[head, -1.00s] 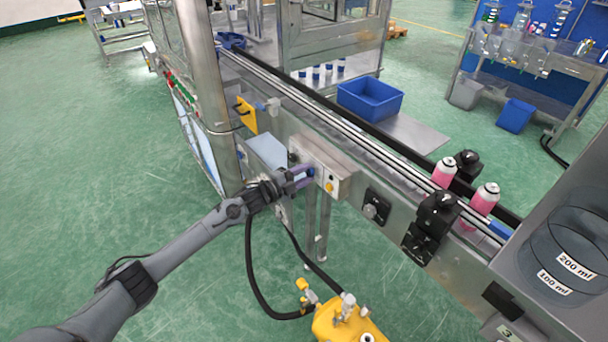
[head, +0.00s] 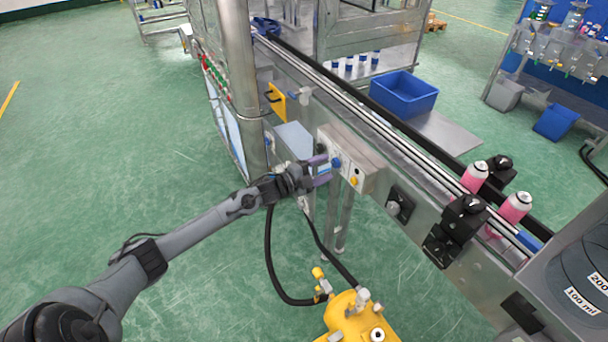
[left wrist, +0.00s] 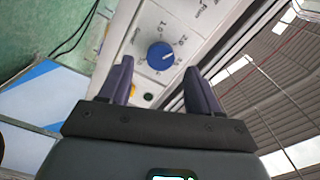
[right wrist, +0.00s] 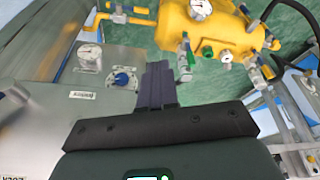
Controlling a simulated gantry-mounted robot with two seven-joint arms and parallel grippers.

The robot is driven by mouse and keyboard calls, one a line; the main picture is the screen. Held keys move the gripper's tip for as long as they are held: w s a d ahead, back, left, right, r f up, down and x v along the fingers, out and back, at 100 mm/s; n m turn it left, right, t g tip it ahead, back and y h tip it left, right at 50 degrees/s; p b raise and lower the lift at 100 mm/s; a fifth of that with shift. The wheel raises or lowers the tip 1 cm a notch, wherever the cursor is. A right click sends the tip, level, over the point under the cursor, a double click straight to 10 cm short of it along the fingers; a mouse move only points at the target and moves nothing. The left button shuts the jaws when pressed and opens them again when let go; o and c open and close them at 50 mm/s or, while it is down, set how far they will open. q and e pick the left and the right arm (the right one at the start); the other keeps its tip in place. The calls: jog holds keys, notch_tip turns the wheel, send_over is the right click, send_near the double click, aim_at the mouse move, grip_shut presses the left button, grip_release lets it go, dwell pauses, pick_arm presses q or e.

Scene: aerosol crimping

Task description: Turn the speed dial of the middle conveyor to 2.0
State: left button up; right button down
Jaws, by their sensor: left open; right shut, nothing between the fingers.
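A blue speed dial (head: 337,162) sits on the face of a grey control box (head: 367,168) on the conveyor's side. In the left wrist view the dial (left wrist: 160,55) has a white pointer line and a printed number scale around it; the pointer's exact reading is too small to tell. My left gripper (head: 328,169) is open in front of the dial. Its fingers (left wrist: 158,78) stand on either side of the dial's lower part in that view, with nothing held. My right gripper (right wrist: 158,68) is shut and empty, seen only in the right wrist view.
A yellow button (head: 354,180) sits beside the dial. The conveyor (head: 420,155) carries pink cans (head: 515,207) at right. A yellow tank (head: 358,318) with hoses stands below. In the right wrist view a panel with a gauge (right wrist: 90,53) and a blue knob (right wrist: 122,78) is left of the fingers.

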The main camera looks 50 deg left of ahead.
pick_arm(q)
jog(key=p+v, duration=0.1)
jog(key=v, duration=0.7)
jog(key=shift+p, duration=0.4)
